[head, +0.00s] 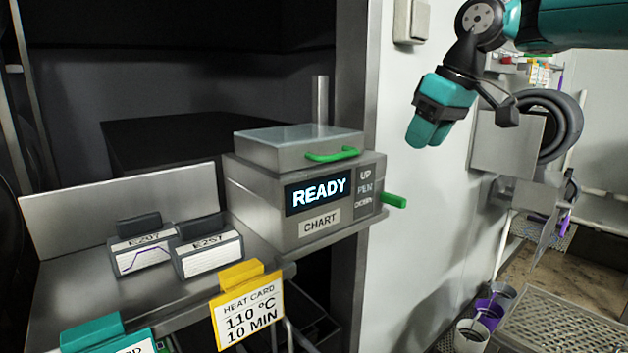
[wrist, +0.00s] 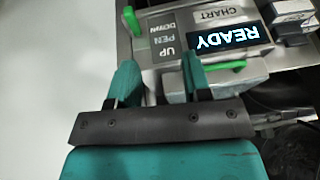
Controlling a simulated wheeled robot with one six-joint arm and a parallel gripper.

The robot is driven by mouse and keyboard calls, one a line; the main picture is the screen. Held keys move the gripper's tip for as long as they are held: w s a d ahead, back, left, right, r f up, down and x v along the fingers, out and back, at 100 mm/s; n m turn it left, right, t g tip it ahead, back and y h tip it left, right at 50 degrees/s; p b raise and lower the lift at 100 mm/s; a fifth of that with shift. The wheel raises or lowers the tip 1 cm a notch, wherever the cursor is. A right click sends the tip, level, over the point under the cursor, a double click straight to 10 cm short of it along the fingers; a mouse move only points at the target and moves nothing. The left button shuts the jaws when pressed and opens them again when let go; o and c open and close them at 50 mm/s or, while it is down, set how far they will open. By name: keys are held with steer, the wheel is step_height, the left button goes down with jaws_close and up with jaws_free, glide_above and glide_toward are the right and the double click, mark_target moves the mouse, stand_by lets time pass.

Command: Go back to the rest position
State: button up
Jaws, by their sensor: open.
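My gripper (head: 430,130) hangs in the air at the upper middle right of the head view, in front of the white wall and to the right of the chart recorder (head: 270,160). In the wrist view its two teal fingers (wrist: 158,85) are apart with nothing between them. The recorder shows READY on its display and a CHART label. Its lid with a green handle (head: 333,154) is down. A green lever (head: 394,201) sticks out at its right side beside the UP, PEN, DOWN marks; it also shows in the wrist view (wrist: 131,20).
Two chart blocks, E207 (head: 142,252) and E257 (head: 208,254), stand on the metal shelf left of the recorder. A yellow-clipped heat card (head: 248,312) reads 110 °C, 10 MIN. Several cups (head: 472,336) and a perforated metal platform (head: 560,318) are at lower right.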

steer(key=s+a+f+g, duration=0.1)
steer(key=s+a+f, duration=0.1)
steer(key=s+f, duration=0.3)
steer(key=s+a+f+g, duration=0.1)
steer(key=s+a+f, duration=0.2)
steer(key=s, duration=1.1)
steer(key=s+a+f+y, duration=0.1)
steer(key=s+a+f, duration=0.1)
steer(key=s+f, duration=0.6)
steer(key=shift+s+a+g, duration=0.2)
steer(key=shift+s+g, duration=0.2)
steer(key=shift+s, duration=0.45)
